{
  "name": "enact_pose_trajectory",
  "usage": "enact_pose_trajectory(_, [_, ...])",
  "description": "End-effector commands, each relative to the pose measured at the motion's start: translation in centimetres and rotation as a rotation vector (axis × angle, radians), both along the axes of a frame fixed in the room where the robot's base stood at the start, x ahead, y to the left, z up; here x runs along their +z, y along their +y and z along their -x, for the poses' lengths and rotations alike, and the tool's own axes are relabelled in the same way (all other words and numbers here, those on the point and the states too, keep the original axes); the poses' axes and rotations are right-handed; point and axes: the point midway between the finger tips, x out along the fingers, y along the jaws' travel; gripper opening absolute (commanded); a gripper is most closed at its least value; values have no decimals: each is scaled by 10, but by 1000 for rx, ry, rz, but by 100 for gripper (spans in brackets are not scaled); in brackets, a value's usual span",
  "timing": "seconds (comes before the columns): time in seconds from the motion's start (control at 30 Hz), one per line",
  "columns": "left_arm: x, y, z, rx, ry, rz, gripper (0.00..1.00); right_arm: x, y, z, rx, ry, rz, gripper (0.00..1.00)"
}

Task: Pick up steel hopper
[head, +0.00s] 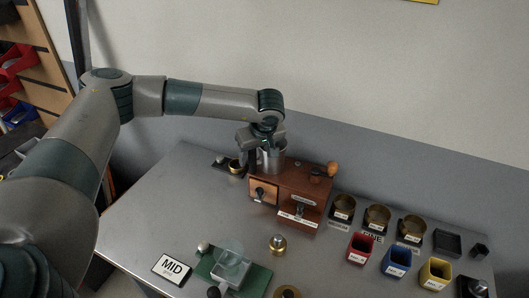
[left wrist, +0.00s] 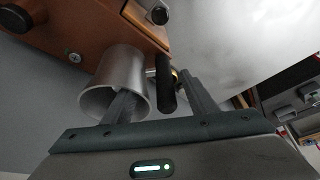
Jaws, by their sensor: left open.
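The steel hopper (head: 273,156) is a shiny metal cylinder at the top left of the brown wooden sample roaster (head: 314,188). My left gripper (head: 261,148) is right at it and hides part of it. In the left wrist view the hopper (left wrist: 112,77) shows its open round mouth. My left gripper (left wrist: 157,88) is open there. One finger overlaps the hopper's mouth and seems to reach into it; the other is apart, to the right of it. A dark rod (left wrist: 165,85) shows between the fingers. I cannot tell whether a finger touches the hopper. My right gripper is not in view.
Several round tins (head: 377,216) and red, blue (head: 397,262) and yellow cups stand to the right. A green base with a clear dish (head: 230,250), a brass weight (head: 277,244) and a MID card (head: 172,268) are in front.

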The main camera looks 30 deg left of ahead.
Motion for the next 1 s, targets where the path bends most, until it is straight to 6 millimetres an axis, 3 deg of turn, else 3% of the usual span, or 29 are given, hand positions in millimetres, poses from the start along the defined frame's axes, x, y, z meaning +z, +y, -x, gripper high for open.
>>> enact_pose_trajectory(0.53, [-8, 2, 1, 0, 5, 0, 52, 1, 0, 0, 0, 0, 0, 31])
enact_pose_trajectory(0.57, [-8, 2, 1, 0, 5, 0, 50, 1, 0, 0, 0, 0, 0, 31])
enact_pose_trajectory(0.73, [-9, 2, 1, 0, 8, -1, 11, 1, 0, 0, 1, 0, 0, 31])
enact_pose_trajectory(1.0, [-10, 3, 2, 2, 10, -2, 11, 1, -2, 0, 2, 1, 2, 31])
